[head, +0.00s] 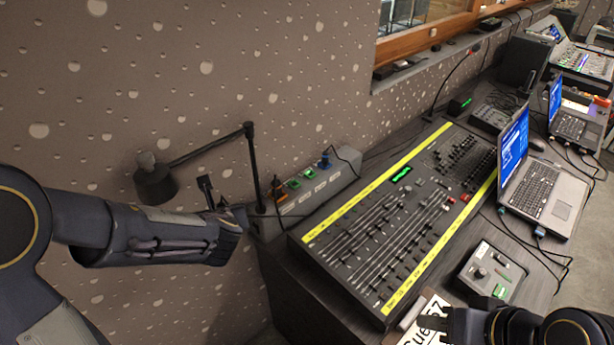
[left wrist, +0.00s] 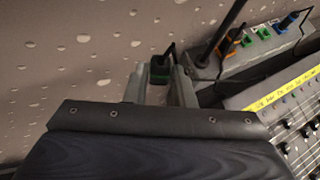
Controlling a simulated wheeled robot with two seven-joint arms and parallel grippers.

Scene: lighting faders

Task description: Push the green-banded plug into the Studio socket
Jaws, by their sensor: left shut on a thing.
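My left gripper (left wrist: 160,88) is shut on the green-banded plug (left wrist: 160,70), a dark plug with a green band between the two fingers. In the head view the left gripper (head: 226,212) is in front of the wall, left of the grey socket box (head: 330,185), and the plug's dark top (head: 205,186) shows above it. The plug is apart from the box. The box has two green-marked sockets between an orange plug (left wrist: 230,42) and a blue plug (left wrist: 287,20). Its labels are too small to read, so I cannot tell which is Studio. My right gripper (head: 436,320) is over the lower right; its opening is unclear.
A black desk lamp (head: 155,183) stands beside the box's left end, its arm reaching over my left gripper. A fader console (head: 400,215) with yellow strips lies right of the box. A laptop (head: 535,185) and a small control box (head: 492,272) are farther right.

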